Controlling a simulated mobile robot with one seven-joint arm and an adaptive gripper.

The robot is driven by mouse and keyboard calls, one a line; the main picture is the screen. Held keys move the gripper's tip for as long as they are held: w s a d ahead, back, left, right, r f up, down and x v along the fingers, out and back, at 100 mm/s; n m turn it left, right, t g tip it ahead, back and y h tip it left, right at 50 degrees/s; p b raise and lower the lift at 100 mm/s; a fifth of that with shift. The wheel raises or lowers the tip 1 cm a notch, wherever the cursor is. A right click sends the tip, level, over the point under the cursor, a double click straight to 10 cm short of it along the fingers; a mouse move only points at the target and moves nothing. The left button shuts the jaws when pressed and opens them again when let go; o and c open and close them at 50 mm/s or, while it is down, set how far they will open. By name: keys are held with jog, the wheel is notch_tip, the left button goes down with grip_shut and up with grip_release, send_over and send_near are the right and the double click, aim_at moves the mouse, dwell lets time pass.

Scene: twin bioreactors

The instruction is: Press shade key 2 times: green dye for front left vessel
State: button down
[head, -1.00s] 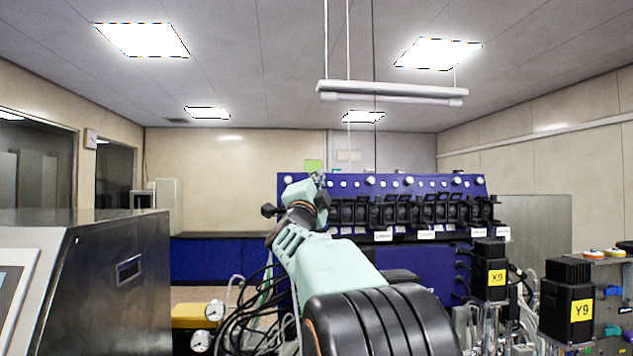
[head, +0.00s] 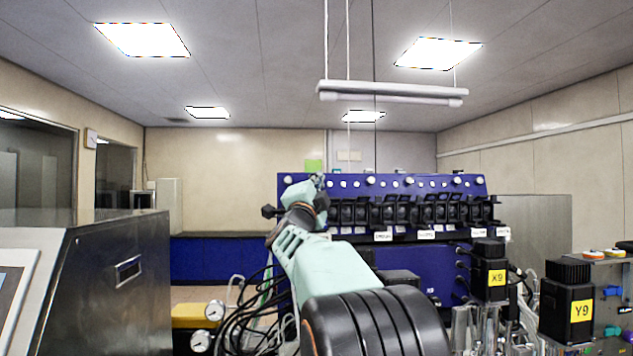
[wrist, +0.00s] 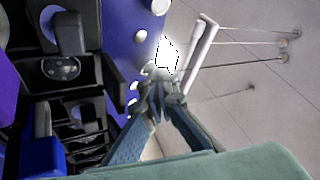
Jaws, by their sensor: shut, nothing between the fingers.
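My gripper (head: 319,181) is shut and empty at the upper left of the blue panel (head: 350,182). In the wrist view its closed fingertips (wrist: 160,86) point at the panel's edge, close to a row of small white round buttons (wrist: 133,86). I cannot tell whether the tips touch a button. The row also shows in the head view (head: 343,184). I cannot make out which button is the shade key. No vessel can be clearly told as the front left one.
Black pump heads (head: 400,211) line the panel below the buttons. Black motor blocks labelled X9 (head: 490,272) and Y9 (head: 568,305) stand at right. A steel cabinet (head: 110,285) stands at left. Dark cables and gauges (head: 214,310) lie left of my arm.

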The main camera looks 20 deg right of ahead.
jog(key=shift+w+d+f, duration=0.1)
jog(key=shift+w+f, duration=0.05)
jog(key=shift+w, duration=0.45)
dwell(0.5)
jog(key=shift+s, duration=0.15)
jog(key=shift+s+a+r+b, duration=0.1)
jog(key=shift+s+b, duration=0.15)
jog(key=shift+s, duration=0.2)
jog(key=shift+s+a+r+b, duration=0.1)
jog(key=shift+s+b, duration=0.1)
jog(key=shift+s, duration=0.2)
jog(key=s, duration=0.1)
jog(key=s+r+b, duration=0.1)
jog(key=s, duration=0.1)
jog(key=s+a+b, duration=0.1)
jog(key=shift+s+r, duration=0.2)
jog(key=shift+s, duration=0.15)
dwell(0.3)
jog(key=shift+w+d+f+p, duration=0.15)
jog(key=shift+w+d+f, duration=0.1)
jog(key=shift+w, duration=0.55)
jog(key=shift+w+d+f+p, duration=0.1)
jog(key=shift+w+f+p, duration=0.1)
jog(key=shift+w, duration=0.55)
